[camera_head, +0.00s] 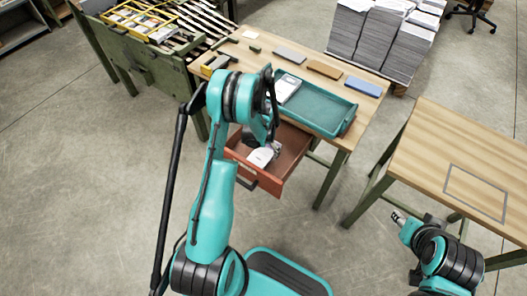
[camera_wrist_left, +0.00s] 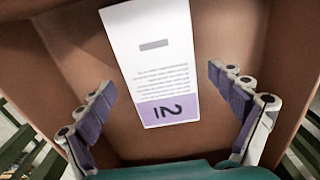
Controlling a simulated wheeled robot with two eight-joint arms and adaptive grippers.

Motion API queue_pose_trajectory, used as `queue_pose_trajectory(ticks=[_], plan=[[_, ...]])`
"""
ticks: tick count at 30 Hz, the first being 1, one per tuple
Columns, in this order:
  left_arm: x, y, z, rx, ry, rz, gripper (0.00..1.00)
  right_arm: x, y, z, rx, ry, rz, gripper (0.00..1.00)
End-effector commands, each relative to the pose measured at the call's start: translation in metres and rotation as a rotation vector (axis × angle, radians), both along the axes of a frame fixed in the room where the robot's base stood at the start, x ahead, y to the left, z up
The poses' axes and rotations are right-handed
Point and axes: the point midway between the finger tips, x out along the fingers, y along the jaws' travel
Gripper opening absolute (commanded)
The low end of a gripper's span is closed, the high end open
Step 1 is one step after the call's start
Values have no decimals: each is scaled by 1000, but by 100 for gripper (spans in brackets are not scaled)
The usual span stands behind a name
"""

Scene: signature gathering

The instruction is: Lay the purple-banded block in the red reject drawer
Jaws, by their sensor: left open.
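The white block with the purple band (camera_wrist_left: 165,70) lies inside the red drawer (camera_wrist_left: 225,135), face up, with its purple end nearest my wrist. In the head view the block (camera_head: 260,158) shows as a white patch in the pulled-out drawer (camera_head: 289,172) under the table. My left gripper (camera_wrist_left: 162,82) is open, with its padded fingers apart on either side of the block and not touching it. In the head view the left gripper (camera_head: 268,146) is partly hidden by its own arm, over the drawer. My right gripper (camera_head: 398,217) is small at the lower right, its jaws unclear.
A teal tray (camera_head: 335,122) with a white block (camera_head: 287,88) stands on the wooden table (camera_head: 308,55) above the drawer. Grey, brown and blue blocks lie behind it. Paper stacks (camera_head: 370,35) stand behind. Another table (camera_head: 440,150) with a marked rectangle is at right.

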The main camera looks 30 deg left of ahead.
Motion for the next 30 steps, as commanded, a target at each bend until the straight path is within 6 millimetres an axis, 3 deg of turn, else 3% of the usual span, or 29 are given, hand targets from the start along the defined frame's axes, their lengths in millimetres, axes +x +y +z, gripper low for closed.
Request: queue_pose_trajectory(ticks=[9, 20, 22, 30], plan=[[-1, 0, 74, 0, 0, 0, 93, 0, 0, 31, 0, 0, 0, 40], [0, -3, 120, 2, -7, 0, 93, 0, 0, 43, 0, 0, 0, 40], [-1, -8, 135, 7, -24, 1, 93, 0, 0, 43, 0, 0, 0, 40], [-25, -54, 246, 34, -176, 18, 93, 0, 0, 43, 0, 0, 0, 40]])
